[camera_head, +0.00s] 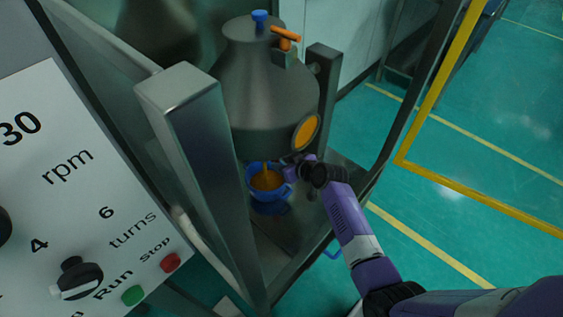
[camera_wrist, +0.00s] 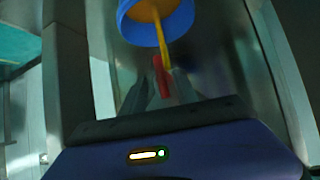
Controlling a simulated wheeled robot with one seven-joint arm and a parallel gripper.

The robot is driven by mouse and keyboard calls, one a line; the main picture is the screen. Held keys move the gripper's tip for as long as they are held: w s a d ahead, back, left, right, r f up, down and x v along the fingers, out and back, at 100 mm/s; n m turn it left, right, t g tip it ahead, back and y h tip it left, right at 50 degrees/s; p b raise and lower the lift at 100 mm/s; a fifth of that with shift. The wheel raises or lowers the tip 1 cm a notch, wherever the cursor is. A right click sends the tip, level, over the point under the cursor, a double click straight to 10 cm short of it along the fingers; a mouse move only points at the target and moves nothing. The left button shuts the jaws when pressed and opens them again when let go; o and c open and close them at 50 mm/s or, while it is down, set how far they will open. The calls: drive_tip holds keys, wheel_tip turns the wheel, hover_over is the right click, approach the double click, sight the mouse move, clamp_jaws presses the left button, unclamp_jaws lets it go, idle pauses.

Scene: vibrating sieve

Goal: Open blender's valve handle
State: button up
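The blender (camera_head: 262,95) is a grey metal vessel with an orange disc on its side. A thin orange stream (camera_wrist: 166,45) comes down below it into a blue bucket (camera_head: 268,207) with orange material inside; the bucket's blue rim also shows at the top of the wrist view (camera_wrist: 128,28). A small red valve handle (camera_wrist: 160,78) sits between the fingers of my gripper (camera_wrist: 163,84) in the wrist view. Whether the fingers touch it is unclear. In the head view my gripper (camera_head: 287,163) is beside the bucket's upper right rim, under the vessel; its fingertips are hard to make out.
A blue knob (camera_head: 260,19) and an orange handle (camera_head: 285,34) are on top of the vessel. A metal frame post (camera_head: 198,150) stands in front left, beside a control panel (camera_head: 75,190). Open green floor (camera_head: 490,150) lies to the right, past a frame bar.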

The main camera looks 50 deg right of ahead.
drive_tip(key=v, duration=0.6)
drive_tip(key=shift+s, duration=0.2)
drive_tip(key=shift+r, duration=0.1)
drive_tip(key=s+a+r+t+h, duration=0.1)
drive_tip(key=s+a, duration=0.6)
drive_tip(key=s, duration=0.2)
drive_tip(key=s+a, duration=0.6)
drive_tip(key=s, duration=0.4)
drive_tip(key=s+a+r+n+t+y, duration=0.1)
drive_tip(key=s+a+r, duration=0.4)
drive_tip(key=s+r, duration=0.2)
drive_tip(key=s+a+r+n+t+y, duration=0.1)
drive_tip(key=s+a+r, duration=0.4)
drive_tip(key=r, duration=0.6)
drive_tip(key=shift+s+r+t+y, duration=0.3)
drive_tip(key=shift+s+t, duration=0.3)
drive_tip(key=shift+s, duration=0.45)
